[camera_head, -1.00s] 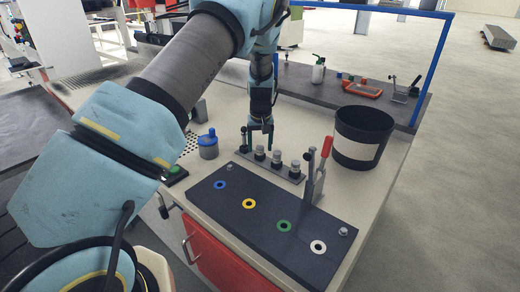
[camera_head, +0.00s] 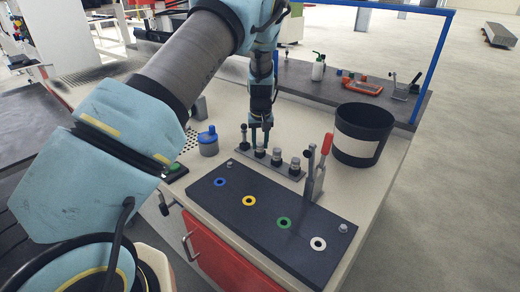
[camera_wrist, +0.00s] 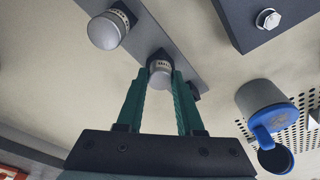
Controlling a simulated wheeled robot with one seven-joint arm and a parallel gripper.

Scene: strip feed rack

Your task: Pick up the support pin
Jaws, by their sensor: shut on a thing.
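My gripper (camera_head: 260,146) points straight down over the row. Its green fingers (camera_wrist: 162,85) are shut on one support pin (camera_wrist: 161,74), gripping it near its cap from both sides. That pin appears to stand in the strip still. A neighbouring pin (camera_wrist: 106,30) is clear of the fingers at the upper left of the wrist view. Another dark part beside the right finger is mostly hidden.
A dark plate with coloured rings (camera_head: 235,206) lies in front of the strip. A red-handled toggle clamp (camera_head: 322,165) stands to the right, with a black bin (camera_head: 362,136) behind it. A blue-capped container (camera_head: 208,142) stands to the left.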

